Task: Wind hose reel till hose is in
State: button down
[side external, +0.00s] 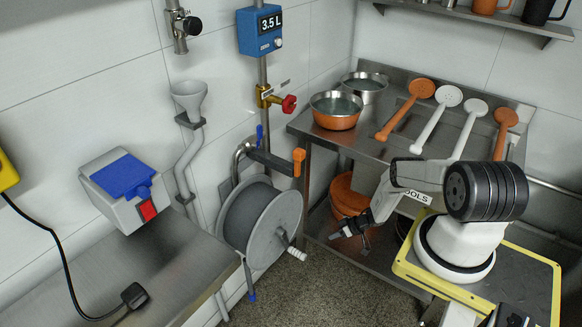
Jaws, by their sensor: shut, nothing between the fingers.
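The hose reel (262,228) is a grey drum mounted low against the tiled wall. Its crank handle with a white grip (297,254) points down and right from the hub. A short blue piece (250,285) hangs below the drum; I cannot tell whether it is the hose end. How much hose is wound inside is hard to make out. My gripper (338,236) is black, shut and empty. It is right of the white grip and slightly above it in the picture, apart from it.
A dark bar with an orange end (299,160) juts out above the reel. A steel table (360,147) holds bowls and ladles, with orange containers (345,195) beneath. A steel bench (165,275) stands at left. Speckled floor (300,300) lies open below the reel.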

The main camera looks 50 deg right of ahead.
notch_tip(320, 180, up, 8)
jog(key=a+n+g+y, duration=0.1)
jog(key=n+g, duration=0.1)
jog(key=g, duration=0.1)
jog(key=shift+a+r+g, duration=0.15)
jog(key=shift+r+g, duration=0.05)
jog(key=shift+g, duration=0.1)
jog(key=shift+w+f, duration=0.1)
jog(key=w+a+f, duration=0.3)
jog(key=a+f, duration=0.5)
jog(key=shift+w+a+f, duration=0.15)
jog(key=shift+w+a, duration=0.1)
jog(key=shift+w, duration=0.1)
dwell(0.9)
jog(key=shift+a+f, duration=0.35)
jog(key=shift+a, duration=0.3)
jog(key=shift+a+f, duration=0.35)
jog(key=shift+a, duration=0.25)
jog(key=shift+d, duration=0.15)
